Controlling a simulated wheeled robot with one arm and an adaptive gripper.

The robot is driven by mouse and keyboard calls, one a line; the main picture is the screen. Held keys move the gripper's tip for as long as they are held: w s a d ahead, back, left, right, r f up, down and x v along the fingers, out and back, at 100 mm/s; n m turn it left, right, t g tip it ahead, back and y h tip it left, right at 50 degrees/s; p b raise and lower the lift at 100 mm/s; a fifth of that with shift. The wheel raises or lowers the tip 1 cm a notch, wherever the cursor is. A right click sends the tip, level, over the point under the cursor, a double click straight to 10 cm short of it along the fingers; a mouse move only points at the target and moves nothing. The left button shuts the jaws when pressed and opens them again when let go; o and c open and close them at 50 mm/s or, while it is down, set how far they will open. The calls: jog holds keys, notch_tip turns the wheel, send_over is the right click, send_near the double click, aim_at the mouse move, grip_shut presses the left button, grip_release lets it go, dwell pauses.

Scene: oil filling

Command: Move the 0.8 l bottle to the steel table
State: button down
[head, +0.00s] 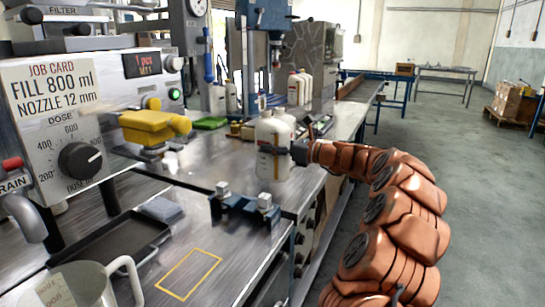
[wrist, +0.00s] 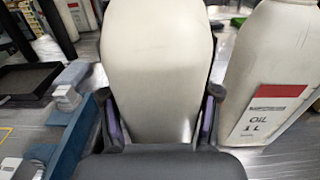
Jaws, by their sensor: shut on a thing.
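A white bottle (head: 270,145) is upright over the metal-topped bench (head: 240,170). My gripper (head: 300,152) comes from the right and is shut on this bottle; the bottle (wrist: 158,60) fills the middle of the wrist view between the two fingers (wrist: 158,122). Its label is too small to read in the head view and hidden in the wrist view. I cannot tell whether its base touches the bench. A second white bottle (wrist: 275,65), labelled OIL 1 L, stands close beside it in the wrist view and partly shows behind it in the head view (head: 286,119).
A blue clamp fixture (head: 245,207) stands in front of the held bottle. A yellow outline (head: 188,273), a black tray (head: 110,248) and a jug (head: 75,285) are nearer. The filling machine (head: 70,120) reads 800 ml. More bottles (head: 299,88) stand behind. Blue-legged tables (head: 445,72) are far off.

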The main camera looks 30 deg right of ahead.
aim_at(272, 156)
jog(key=shift+w+f+b, duration=0.2)
jog(key=shift+f+b, duration=0.4)
jog(key=shift+f, duration=1.15)
jog(key=shift+c, duration=1.2)
grip_release()
jog(key=shift+f, duration=0.15)
jog(key=shift+s+d+r, duration=0.1)
jog(key=shift+s+r, duration=0.1)
jog(key=p+v, duration=0.1)
jog(key=v, duration=1)
jog(key=shift+s+p, duration=0.25)
jog(key=shift+p, duration=0.05)
jog(key=shift+d+f, duration=0.1)
jog(key=shift+d, duration=0.1)
